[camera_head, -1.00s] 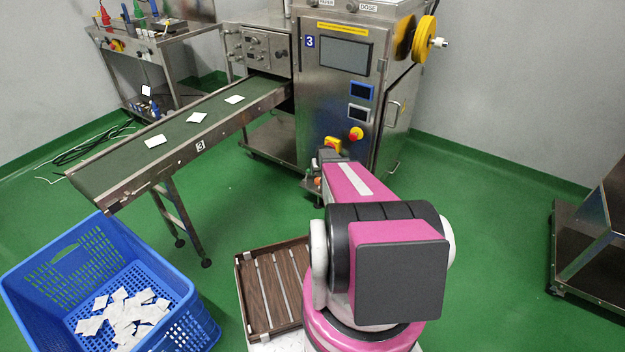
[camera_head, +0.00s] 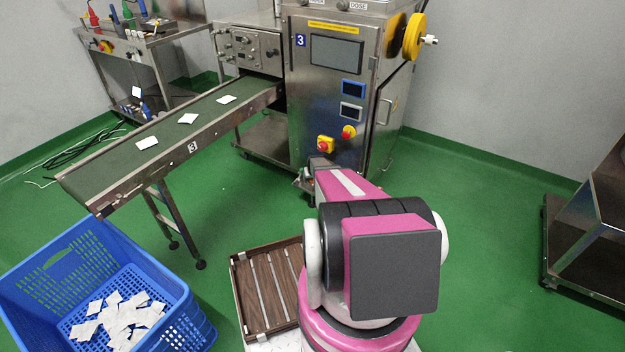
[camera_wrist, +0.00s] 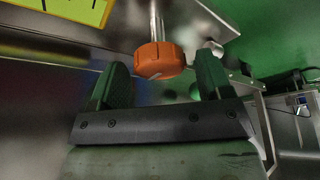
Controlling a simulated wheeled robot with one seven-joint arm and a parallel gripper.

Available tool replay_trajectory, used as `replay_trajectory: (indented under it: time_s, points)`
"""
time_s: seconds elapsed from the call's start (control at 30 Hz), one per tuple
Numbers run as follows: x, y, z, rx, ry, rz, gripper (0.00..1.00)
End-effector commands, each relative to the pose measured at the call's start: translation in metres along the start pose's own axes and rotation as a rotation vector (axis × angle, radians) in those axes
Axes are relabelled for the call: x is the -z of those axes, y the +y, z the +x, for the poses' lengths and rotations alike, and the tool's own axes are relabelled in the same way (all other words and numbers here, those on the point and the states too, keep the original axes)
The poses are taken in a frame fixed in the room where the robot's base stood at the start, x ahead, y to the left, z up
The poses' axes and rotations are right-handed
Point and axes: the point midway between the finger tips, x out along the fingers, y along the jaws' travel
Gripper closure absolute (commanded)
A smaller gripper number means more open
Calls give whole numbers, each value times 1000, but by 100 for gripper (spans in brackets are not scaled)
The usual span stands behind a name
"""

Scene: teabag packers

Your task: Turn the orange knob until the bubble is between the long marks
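The orange knob (camera_wrist: 162,60) hangs at the end of a metal rod in the wrist view. My gripper (camera_wrist: 163,80) is open, with one dark green finger on each side of the knob and a visible gap to each. I cannot tell how deep the knob sits between the fingertips. A yellow-green strip with black marks (camera_wrist: 70,8) shows at the top left of the wrist view, cut off by the frame; no bubble can be made out in it. In the head view my arm hides the knob and my gripper, low at the front of the packing machine (camera_head: 330,105).
A conveyor (camera_head: 110,165) with several teabags runs left from the machine. A blue crate (camera_head: 60,265) with teabags stands at the lower left, beside a brown slatted tray (camera_head: 255,290). A metal stand (camera_head: 590,235) is at the right. Green floor lies free right of the machine.

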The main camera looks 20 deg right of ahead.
Motion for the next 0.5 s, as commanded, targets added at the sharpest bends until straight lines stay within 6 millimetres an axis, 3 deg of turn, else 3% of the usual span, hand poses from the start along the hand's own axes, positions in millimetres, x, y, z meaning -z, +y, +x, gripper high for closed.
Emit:
replay_trajectory:
  time_s: [0.03,0.13,0.5]
  points:
    - [0,0,0,0,0,0,45]
    - [0,0,0,0,0,0,75]
    - [0,0,0,-16,-1,38,74]
